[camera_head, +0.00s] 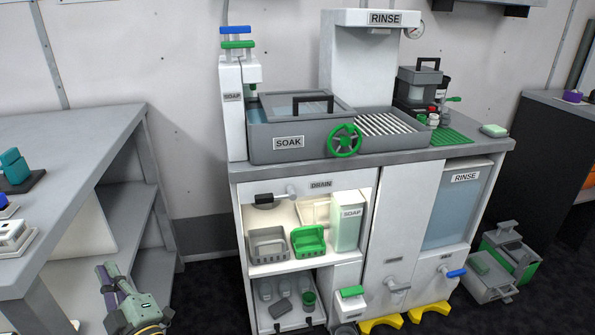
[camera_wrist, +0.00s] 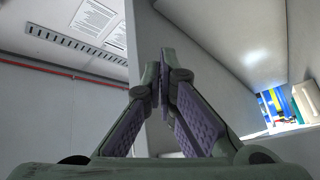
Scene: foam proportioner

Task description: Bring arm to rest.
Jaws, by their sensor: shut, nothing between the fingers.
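My gripper (camera_head: 118,284) shows at the lower left of the head view, green with purple finger pads. It points upward in front of the grey shelf unit and is apart from the wash station. In the wrist view, the two fingers of my gripper (camera_wrist: 162,85) meet at their tips, with nothing between them. Behind them the wrist view shows a wall, a ceiling edge and a pale panel. The rest of my arm is mostly out of the picture.
A grey shelf unit (camera_head: 60,135) stands at the left, close to my gripper. The wash station, with its soak basin (camera_head: 290,125) and green handwheel (camera_head: 345,140), stands at centre right. Yellow feet (camera_head: 381,324) stick out below it. Grey bins (camera_head: 490,280) stand on the floor at right.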

